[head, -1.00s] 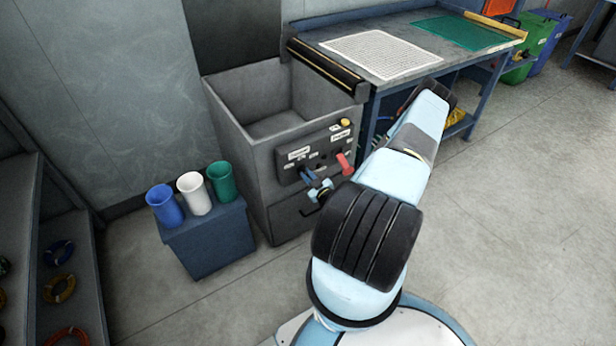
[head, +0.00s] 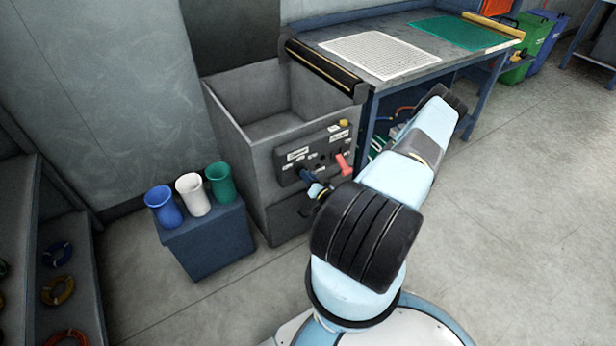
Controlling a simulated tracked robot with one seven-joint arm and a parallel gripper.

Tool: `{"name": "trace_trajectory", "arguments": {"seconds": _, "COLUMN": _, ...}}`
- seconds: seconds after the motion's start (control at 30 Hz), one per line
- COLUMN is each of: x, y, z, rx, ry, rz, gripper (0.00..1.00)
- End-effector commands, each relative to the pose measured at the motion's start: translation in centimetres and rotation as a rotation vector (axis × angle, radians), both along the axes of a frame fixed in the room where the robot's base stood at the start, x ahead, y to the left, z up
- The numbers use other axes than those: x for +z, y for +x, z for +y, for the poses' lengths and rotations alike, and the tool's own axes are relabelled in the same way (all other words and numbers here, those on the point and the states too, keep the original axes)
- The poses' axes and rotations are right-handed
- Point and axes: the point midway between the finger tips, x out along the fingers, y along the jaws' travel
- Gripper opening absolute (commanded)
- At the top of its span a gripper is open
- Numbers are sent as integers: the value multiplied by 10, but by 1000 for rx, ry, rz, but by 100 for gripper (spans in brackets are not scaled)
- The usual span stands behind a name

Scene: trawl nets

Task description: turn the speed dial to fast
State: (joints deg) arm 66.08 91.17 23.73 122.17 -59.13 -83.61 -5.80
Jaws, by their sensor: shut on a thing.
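The grey machine has a dark control panel (head: 318,156) on its front, with white labels too small to read. My gripper (head: 307,177) is at the lower left of this panel, its dark fingers against the panel under the left label. It is shut on the speed dial there. The dial itself is hidden by the fingers, so I cannot see where it points.
A red lever (head: 343,164) sticks out just right of my gripper, and a yellow button (head: 343,124) sits at the panel's top right. Blue, white and green cups stand on a blue box (head: 208,240) at left. A workbench (head: 390,60) stands behind my arm.

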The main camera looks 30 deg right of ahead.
Motion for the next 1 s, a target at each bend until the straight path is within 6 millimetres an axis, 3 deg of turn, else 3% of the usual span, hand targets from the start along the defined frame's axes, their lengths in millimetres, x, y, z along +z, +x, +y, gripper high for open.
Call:
{"name": "trace_trajectory", "arguments": {"seconds": 0.4, "x": -3, "y": -2, "z": -2, "rx": -3, "ry": 185, "rz": 12, "gripper": 0}}
{"name": "trace_trajectory", "arguments": {"seconds": 0.97, "x": -4, "y": -2, "z": -3, "rx": -5, "ry": 209, "rz": 14, "gripper": 0}}
{"name": "trace_trajectory", "arguments": {"seconds": 1.0, "x": -4, "y": -2, "z": -3, "rx": -5, "ry": 208, "rz": 14, "gripper": 19}}
